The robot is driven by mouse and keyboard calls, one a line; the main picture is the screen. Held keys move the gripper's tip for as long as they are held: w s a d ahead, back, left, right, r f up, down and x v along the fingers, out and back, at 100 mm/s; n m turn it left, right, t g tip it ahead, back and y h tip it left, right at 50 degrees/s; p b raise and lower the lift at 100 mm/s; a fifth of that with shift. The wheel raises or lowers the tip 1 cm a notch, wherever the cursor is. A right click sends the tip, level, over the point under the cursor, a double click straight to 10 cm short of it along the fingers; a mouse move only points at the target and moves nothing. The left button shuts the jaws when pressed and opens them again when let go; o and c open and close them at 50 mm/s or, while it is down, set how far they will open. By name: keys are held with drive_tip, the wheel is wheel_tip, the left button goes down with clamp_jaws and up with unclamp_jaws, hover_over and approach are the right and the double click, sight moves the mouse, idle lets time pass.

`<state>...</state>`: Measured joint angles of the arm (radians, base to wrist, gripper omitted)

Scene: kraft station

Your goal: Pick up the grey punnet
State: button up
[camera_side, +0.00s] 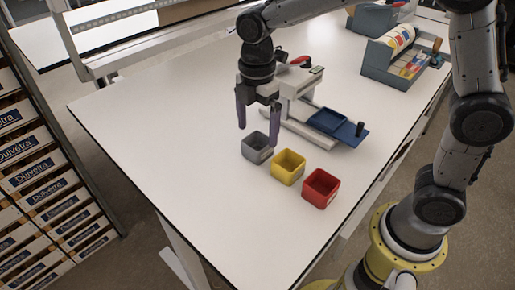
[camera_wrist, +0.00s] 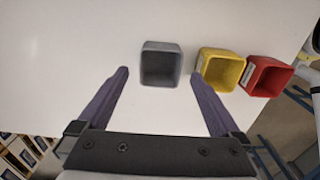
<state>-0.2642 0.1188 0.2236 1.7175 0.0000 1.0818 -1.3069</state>
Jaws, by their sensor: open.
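The grey punnet (camera_side: 256,147) is a small, square, open-topped box standing upright on the white table. In the side view it is at the left end of a row of three punnets. My gripper (camera_side: 258,120) points down with its purple fingers apart, above or close to the grey punnet; the exact height is hard to tell. In the wrist view the grey punnet (camera_wrist: 161,64) looks empty and lies ahead of the open fingertips of my gripper (camera_wrist: 160,78), roughly centred between them. No contact is visible.
A yellow punnet (camera_side: 288,167) and a red punnet (camera_side: 320,188) stand close to the right of the grey one. Behind is a white press-like device with a blue tray (camera_side: 327,121). A grey-blue box with rolls (camera_side: 393,60) is farther back. The table's left side (camera_side: 150,120) is clear.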

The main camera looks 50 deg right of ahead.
sight(257, 143)
wheel_tip(257, 143, down, 5)
drive_tip(key=shift+f, duration=0.1)
idle(0.3)
drive_tip(key=c, duration=1.3)
